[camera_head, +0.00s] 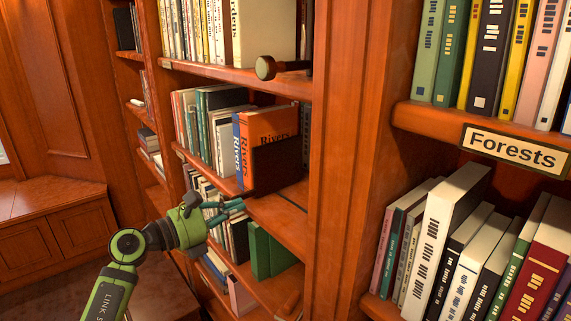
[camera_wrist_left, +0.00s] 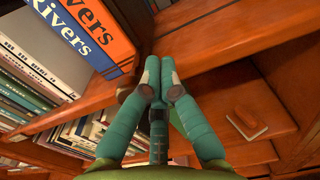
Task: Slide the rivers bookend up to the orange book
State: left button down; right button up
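The orange book (camera_head: 268,122), lettered "Rivers", stands upright at the right end of a row on the middle shelf. In the left wrist view it shows at the upper left (camera_wrist_left: 90,28). A dark upright plate, the rivers bookend (camera_head: 278,165), stands to its right and covers its lower cover; I cannot tell whether they touch. My left gripper (camera_head: 238,205) is in front of that shelf's edge, below and left of the bookend. Its teal fingers are together and empty in the left wrist view (camera_wrist_left: 160,65). My right gripper is not in view.
The middle shelf (camera_head: 282,219) has bare board right of the bookend, up to a wooden upright (camera_head: 345,150). A dark rod with a rounded end (camera_head: 266,68) juts out at the shelf above. Green books (camera_head: 268,252) stand on the shelf below. A "Forests" sign (camera_head: 512,149) marks the right bay.

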aim_at(223, 198)
pick_arm(q)
jog(key=w+a+b, duration=0.1)
jog(key=w+b, duration=0.1)
jog(key=w+a+b, duration=0.2)
jog(key=shift+w+a+r, duration=0.1)
jog(key=shift+r, duration=0.05)
dwell(1.0)
jog(key=shift+s+d, duration=0.3)
jog(key=shift+s+d+p, duration=0.5)
jog(key=shift+s, duration=0.2)
jog(key=shift+s+d+p, duration=0.45)
jog(key=shift+s, duration=0.2)
jog(key=shift+a+f, duration=0.1)
jog(key=shift+f, duration=0.1)
jog(key=v, duration=1.2)
